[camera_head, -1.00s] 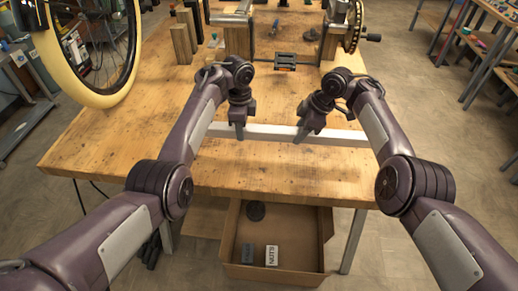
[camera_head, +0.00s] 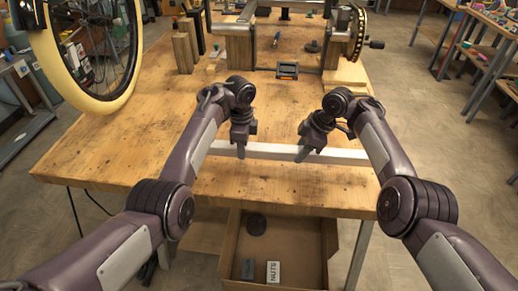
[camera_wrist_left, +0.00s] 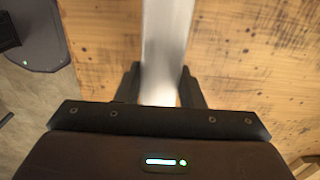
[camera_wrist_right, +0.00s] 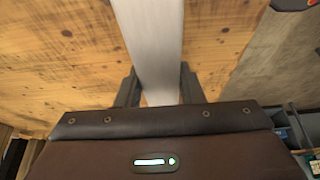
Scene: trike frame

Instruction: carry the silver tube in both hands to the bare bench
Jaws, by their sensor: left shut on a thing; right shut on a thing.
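The silver tube (camera_head: 275,152) is a long straight bar lying crosswise over the near part of the wooden bench. My left gripper (camera_head: 241,150) is shut on its left part, and my right gripper (camera_head: 304,153) is shut on it further right. The tube runs between the fingers of my left gripper in the left wrist view (camera_wrist_left: 165,50) and of my right gripper in the right wrist view (camera_wrist_right: 152,45). I cannot tell whether the tube touches the bench top or hangs just above it. My arms hide parts of it.
The wooden bench (camera_head: 270,185) holds wooden blocks (camera_head: 183,50), a pedal (camera_head: 287,70) and a toothed ring (camera_head: 357,35) at the back. A cream-tyred wheel (camera_head: 85,98) stands at the left. A cardboard box (camera_head: 302,245) sits below the front edge. Other benches (camera_head: 490,60) stand at right.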

